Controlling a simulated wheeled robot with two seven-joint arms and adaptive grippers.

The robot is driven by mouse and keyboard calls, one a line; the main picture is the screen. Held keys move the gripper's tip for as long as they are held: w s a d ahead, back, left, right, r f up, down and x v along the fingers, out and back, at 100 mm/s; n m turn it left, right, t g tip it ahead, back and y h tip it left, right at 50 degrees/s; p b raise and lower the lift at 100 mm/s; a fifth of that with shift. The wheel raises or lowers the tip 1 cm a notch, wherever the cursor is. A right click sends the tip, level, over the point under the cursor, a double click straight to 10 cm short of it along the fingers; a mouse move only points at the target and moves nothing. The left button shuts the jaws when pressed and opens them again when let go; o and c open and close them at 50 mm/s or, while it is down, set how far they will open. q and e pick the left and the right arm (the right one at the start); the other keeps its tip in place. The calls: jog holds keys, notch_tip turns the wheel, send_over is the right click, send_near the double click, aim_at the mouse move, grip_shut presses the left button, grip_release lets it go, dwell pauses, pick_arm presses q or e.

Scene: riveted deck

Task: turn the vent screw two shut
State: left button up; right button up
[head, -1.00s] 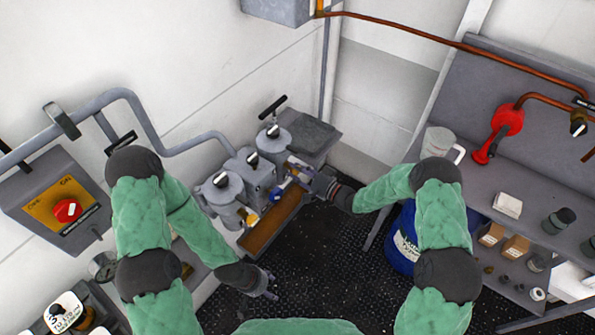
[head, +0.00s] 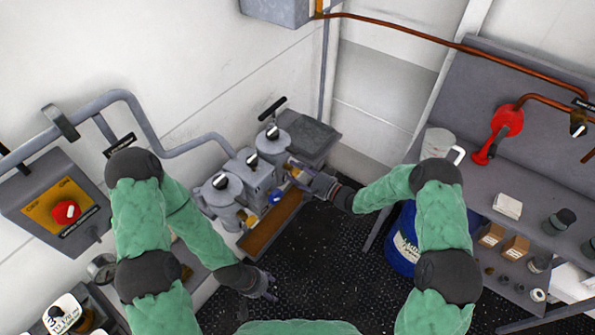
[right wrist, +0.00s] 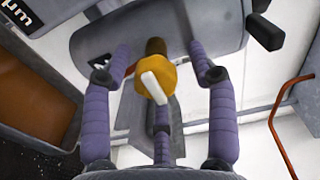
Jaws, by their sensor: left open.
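A yellow vent screw (right wrist: 156,82) with a pale lever shows in the middle of the right wrist view, under a grey housing. My right gripper (right wrist: 161,62) is open, its purple fingers on either side of this screw with gaps between. In the head view my right gripper (head: 298,174) is beside the farther filter housings. A blue knob (head: 275,197) and another yellow knob (head: 250,219) show nearer on the row. I cannot read which screw is number two. My left gripper (head: 265,290) is open and empty, low over the dark floor.
A brown-bottomed drip tray (head: 262,236) runs in front of the housings. Black-handled valves (head: 252,160) top them. A blue drum (head: 403,245) stands right of the tray, near my right arm. A switch box (head: 50,200) is on the left wall.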

jog(key=shift+s, duration=0.1)
jog(key=v, duration=1.2)
jog(key=shift+f, duration=0.1)
jog(key=s+f+g+h, duration=0.2)
jog(key=s+f+h, duration=0.3)
jog(key=f+h, duration=0.5)
jog(key=s+f+n+g, duration=0.1)
jog(key=s+f+g, duration=0.1)
jog(key=s, duration=0.5)
jog(key=s+f+n+g, duration=0.1)
jog(key=s+f+g, duration=0.2)
jog(key=s, duration=0.4)
jog(key=s+f+g+b, duration=0.1)
jog(key=s+f+g, duration=0.2)
jog(key=s, duration=0.5)
jog(key=shift+f+n+h, duration=0.3)
jog(key=shift+n, duration=0.1)
